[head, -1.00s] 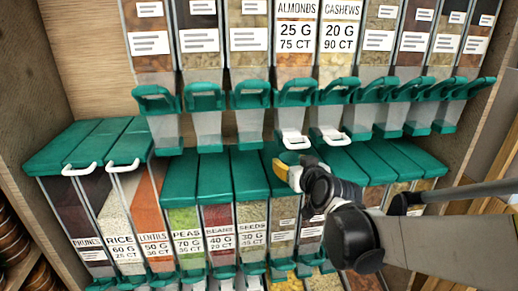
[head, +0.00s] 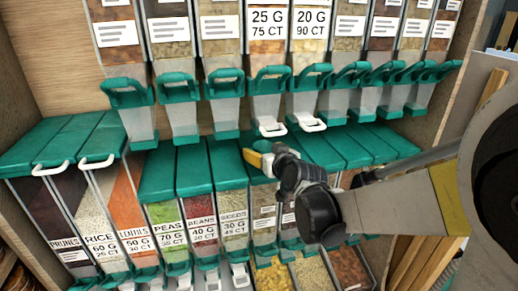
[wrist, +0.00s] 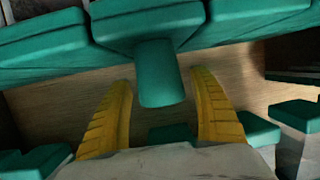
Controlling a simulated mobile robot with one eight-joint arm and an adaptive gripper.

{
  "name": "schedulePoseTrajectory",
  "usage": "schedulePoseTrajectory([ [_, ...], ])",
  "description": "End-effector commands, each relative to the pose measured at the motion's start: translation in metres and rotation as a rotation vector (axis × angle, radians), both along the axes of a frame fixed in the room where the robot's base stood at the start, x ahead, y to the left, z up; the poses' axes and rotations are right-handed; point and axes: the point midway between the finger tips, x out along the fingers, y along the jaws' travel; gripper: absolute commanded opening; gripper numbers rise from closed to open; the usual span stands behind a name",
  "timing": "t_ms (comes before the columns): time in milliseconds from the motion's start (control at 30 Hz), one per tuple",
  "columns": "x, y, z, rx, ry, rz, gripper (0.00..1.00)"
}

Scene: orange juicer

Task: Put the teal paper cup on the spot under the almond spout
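The almond spout (head: 268,105) hangs from the dispenser labelled 25 G, 75 CT, with a white loop at its bottom. My gripper (head: 258,159) is just below it, at the level of the teal lids. In the wrist view, the gripper (wrist: 163,105) has its two yellow fingers apart. In the head view I cannot make out the cup against the teal parts and the gripper.
Upper dispensers with teal spouts hang in a row close above; the cashew spout (head: 308,105) is just to the right. Below are bins with teal lids (head: 210,165). Open trays (head: 312,272) lie at the bottom. Wooden side walls bound the shelf.

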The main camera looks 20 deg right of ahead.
Motion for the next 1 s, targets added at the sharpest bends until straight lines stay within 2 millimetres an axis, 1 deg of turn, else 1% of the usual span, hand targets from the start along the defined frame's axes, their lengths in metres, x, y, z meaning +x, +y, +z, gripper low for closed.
schedulePoseTrajectory([
  [167,0.0,0.0,0.005,0.0,0.0,0.0,0.71],
  [233,-0.006,-0.001,0.006,0.0,0.0,0.0,0.71],
  [367,-0.027,-0.002,0.011,0.0,0.0,-0.001,0.71],
  [500,-0.055,-0.005,0.02,-0.001,0.0,-0.002,0.71],
  [700,-0.089,-0.007,0.03,0.0,0.0,-0.001,0.71],
  [800,-0.101,-0.008,0.035,0.001,0.0,-0.001,0.71],
  [1000,-0.115,-0.007,0.037,0.0,0.009,0.004,0.71],
])
